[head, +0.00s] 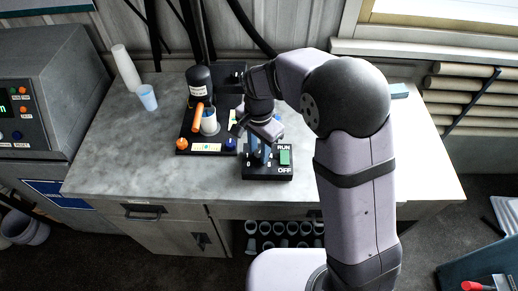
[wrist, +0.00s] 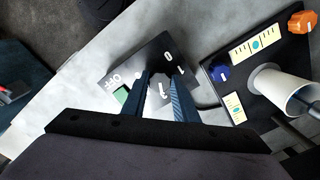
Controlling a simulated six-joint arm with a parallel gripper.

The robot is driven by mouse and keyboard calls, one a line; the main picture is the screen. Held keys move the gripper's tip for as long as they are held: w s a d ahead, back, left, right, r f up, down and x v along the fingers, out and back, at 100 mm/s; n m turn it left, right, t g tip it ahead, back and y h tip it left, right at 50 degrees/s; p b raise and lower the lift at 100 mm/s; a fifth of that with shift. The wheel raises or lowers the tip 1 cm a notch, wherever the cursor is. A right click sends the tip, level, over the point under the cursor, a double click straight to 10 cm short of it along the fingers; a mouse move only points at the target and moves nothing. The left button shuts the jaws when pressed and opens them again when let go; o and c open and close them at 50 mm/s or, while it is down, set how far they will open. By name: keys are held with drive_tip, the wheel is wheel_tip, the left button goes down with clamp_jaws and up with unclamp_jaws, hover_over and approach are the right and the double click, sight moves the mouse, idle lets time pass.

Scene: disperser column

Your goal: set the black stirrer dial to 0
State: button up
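The black control box (head: 267,175) stands near the front edge of the bench, with a green RUN/OFF switch (head: 285,157) on its right. The black stirrer dial is hidden behind my gripper (head: 259,155) in the head view. In the wrist view, the dark dial (wrist: 161,82) shows between the two blue fingers of my gripper (wrist: 162,76), with white marks around it. The fingers are apart, one on each side of the dial. I cannot tell whether they touch it. The number it points to is not clear.
Left of the box is a black stirrer base (head: 207,141) with a white cup (head: 209,120), an orange knob (head: 182,143) and a blue knob (head: 230,144). A pale blue cup (head: 148,97) and stacked white cups (head: 126,68) stand farther left. The bench's left front is clear.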

drive_tip(key=shift+c, duration=1)
